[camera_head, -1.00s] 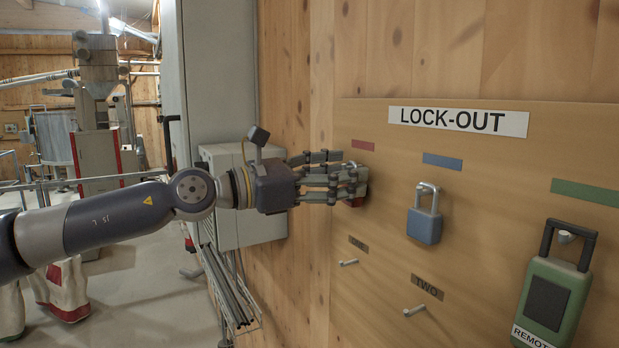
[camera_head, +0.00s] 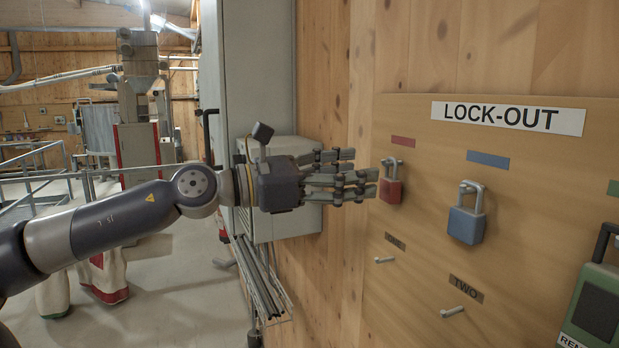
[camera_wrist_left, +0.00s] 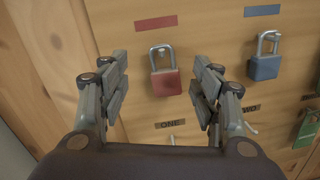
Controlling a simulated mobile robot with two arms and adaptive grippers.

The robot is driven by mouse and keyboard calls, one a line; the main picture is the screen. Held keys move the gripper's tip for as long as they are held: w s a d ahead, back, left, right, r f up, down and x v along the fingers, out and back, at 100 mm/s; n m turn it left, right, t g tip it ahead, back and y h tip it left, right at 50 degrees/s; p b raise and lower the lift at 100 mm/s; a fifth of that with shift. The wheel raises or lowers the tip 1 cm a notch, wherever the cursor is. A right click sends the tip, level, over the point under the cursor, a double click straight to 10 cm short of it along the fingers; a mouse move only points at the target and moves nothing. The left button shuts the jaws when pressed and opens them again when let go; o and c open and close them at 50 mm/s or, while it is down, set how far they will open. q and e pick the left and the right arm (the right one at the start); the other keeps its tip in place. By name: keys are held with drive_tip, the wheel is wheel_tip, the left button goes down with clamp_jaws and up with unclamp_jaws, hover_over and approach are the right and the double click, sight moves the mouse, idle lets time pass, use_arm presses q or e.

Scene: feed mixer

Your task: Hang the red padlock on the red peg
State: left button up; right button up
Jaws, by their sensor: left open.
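The red padlock (camera_head: 390,186) hangs on the wooden lock-out board below the red label (camera_head: 403,142). In the left wrist view the padlock (camera_wrist_left: 165,78) shows between and beyond my finger pads. My left gripper (camera_head: 362,183) is open and empty, just left of the padlock and apart from it; it also shows in the left wrist view (camera_wrist_left: 160,88). My right gripper is not in view.
A blue padlock (camera_head: 467,218) hangs to the right below a blue label. Bare metal pegs marked ONE (camera_head: 384,260) and TWO (camera_head: 452,312) stick out below. A green remote (camera_head: 597,305) hangs at the far right. A grey cabinet (camera_head: 248,90) stands behind my left arm.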

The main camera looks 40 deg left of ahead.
use_arm(q)
drive_tip(key=v, duration=0.6)
drive_tip(key=shift+s, duration=0.3)
drive_tip(key=shift+a+f, duration=0.1)
drive_tip(key=shift+a, duration=0.05)
